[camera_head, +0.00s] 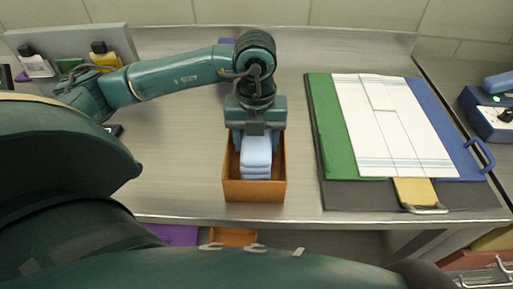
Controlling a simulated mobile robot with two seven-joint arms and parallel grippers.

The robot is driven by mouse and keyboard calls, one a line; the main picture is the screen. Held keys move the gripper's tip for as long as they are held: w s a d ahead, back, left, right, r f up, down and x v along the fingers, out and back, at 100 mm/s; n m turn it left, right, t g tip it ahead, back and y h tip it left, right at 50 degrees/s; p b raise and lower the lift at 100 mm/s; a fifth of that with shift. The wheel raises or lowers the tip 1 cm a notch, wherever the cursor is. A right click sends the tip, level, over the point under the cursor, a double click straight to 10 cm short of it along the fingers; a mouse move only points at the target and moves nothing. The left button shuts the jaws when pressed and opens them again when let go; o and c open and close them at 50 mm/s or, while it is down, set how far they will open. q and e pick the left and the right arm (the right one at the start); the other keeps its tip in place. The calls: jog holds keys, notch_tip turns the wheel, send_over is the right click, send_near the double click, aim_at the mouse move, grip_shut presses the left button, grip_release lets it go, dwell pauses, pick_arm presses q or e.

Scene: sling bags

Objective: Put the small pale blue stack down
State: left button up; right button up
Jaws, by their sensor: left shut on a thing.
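The small pale blue stack (256,157) is made of folded layers and is in or just above an orange-brown open box (254,192) on the metal table. Whether it touches the box floor cannot be told. My left gripper (256,135) points down over the box and is shut on the far end of the stack. The fingertips are largely hidden by the gripper body and the stack. My right gripper is not in view.
At the right lies a dark board (350,196) with green, white, blue and yellow pieces. Bottles (104,57) stand in a grey rack at the back left. A blue device (492,112) is at the far right. Bare table (185,160) lies left of the box.

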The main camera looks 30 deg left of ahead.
pick_arm(q)
notch_tip(320, 180, down, 3)
jog(key=shift+f, duration=0.1)
jog(key=o, duration=0.6)
jog(key=shift+f, duration=0.1)
jog(key=shift+o, duration=1)
jog(key=shift+r, duration=0.7)
notch_tip(320, 180, up, 11)
jog(key=shift+r, duration=0.1)
